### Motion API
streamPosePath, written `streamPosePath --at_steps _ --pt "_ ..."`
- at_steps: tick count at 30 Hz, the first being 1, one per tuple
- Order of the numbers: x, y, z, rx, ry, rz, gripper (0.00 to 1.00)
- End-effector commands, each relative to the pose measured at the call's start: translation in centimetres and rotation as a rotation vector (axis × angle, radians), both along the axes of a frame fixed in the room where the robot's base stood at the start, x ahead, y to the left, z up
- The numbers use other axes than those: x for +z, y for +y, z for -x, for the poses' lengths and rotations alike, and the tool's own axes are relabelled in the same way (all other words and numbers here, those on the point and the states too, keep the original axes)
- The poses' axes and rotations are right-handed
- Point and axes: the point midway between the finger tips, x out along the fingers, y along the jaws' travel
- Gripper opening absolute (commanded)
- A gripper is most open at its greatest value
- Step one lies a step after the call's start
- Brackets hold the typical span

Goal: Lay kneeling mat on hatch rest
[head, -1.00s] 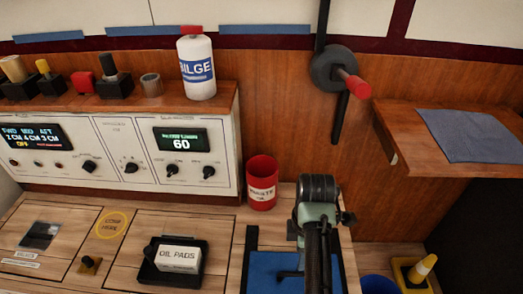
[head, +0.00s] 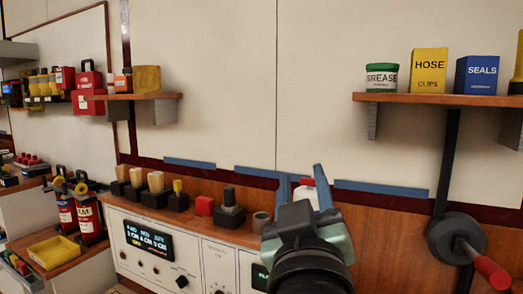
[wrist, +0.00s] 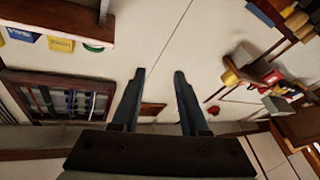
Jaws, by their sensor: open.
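My gripper (head: 303,182) is open and empty, its two blue-grey fingers pointing up in front of the ledge above the control panel in the head view. Its fingers also show apart in the wrist view (wrist: 160,75), with nothing between them. No kneeling mat or hatch rest can be made out in either current view. The gripper partly hides a white bottle with a red cap (head: 307,182) on the ledge.
A shelf at upper right holds a grease tub (head: 381,78), a hose clips box (head: 429,76) and a seals box (head: 477,76). A red-handled crank (head: 465,245) juts from the wall below. Fire extinguishers (head: 88,212) and a yellow tray (head: 55,250) stand left.

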Motion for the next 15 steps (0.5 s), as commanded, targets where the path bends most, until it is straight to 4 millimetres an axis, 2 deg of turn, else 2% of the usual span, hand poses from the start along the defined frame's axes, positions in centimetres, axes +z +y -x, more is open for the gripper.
streamPosePath --at_steps 1,3,6,10,15 --pt "3.2 1.5 2.4 0.047 -0.119 -0.057 0.44" --pt "6.6 2.9 5.6 0.110 -0.260 -0.133 0.44" --pt "10.0 4.3 9.6 0.194 -0.413 -0.218 0.44" --pt "12.3 5.1 12.9 0.266 -0.524 -0.282 0.44" --pt "12.9 5.3 14.0 0.290 -0.558 -0.302 0.44"
